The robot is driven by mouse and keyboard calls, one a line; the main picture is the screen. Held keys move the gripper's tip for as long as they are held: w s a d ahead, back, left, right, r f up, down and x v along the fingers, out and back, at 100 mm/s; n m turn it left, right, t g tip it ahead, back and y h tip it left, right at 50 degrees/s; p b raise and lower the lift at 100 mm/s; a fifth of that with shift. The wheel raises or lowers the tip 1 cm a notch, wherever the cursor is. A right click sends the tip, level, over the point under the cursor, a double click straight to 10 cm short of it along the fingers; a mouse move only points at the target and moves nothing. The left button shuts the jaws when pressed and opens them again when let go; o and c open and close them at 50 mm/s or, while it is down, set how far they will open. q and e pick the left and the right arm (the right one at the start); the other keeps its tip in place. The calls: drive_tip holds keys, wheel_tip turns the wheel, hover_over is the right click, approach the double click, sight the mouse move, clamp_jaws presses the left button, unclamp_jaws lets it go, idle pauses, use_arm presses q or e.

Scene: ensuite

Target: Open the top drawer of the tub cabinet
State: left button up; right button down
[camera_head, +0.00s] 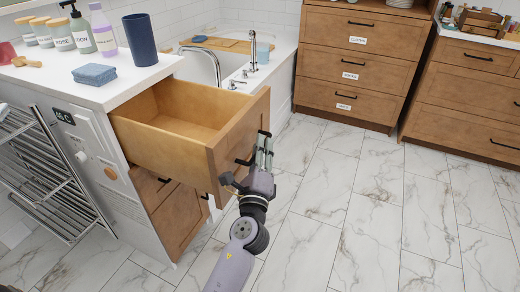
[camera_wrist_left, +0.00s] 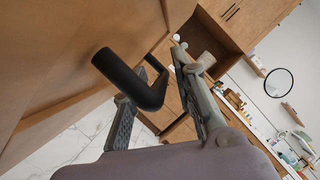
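The tub cabinet (camera_head: 86,135) stands at the left in the head view, with a white top and wooden drawers. Its top drawer (camera_head: 178,118) is pulled far out, and its inside looks empty. The drawer has a black bar handle (camera_wrist_left: 130,78) on its front; in the head view the handle is partly hidden by the gripper. My left gripper (camera_head: 264,152) is at this handle, in front of the drawer. In the left wrist view its two fingers (camera_wrist_left: 158,108) are apart, with the handle's end between them; I see no firm contact. My right gripper is not in view.
Bottles, jars, a dark blue cup (camera_head: 139,40) and a folded blue cloth (camera_head: 94,75) stand on the cabinet top. A towel rail (camera_head: 45,170) is at the left. The bathtub (camera_head: 283,65) is behind the drawer. Wooden drawer units (camera_head: 350,65) stand at the back right. The marble floor (camera_head: 370,215) is clear.

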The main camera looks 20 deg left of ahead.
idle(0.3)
use_arm(q)
drive_tip(key=v, duration=1.2)
drive_tip(key=shift+s, duration=0.1)
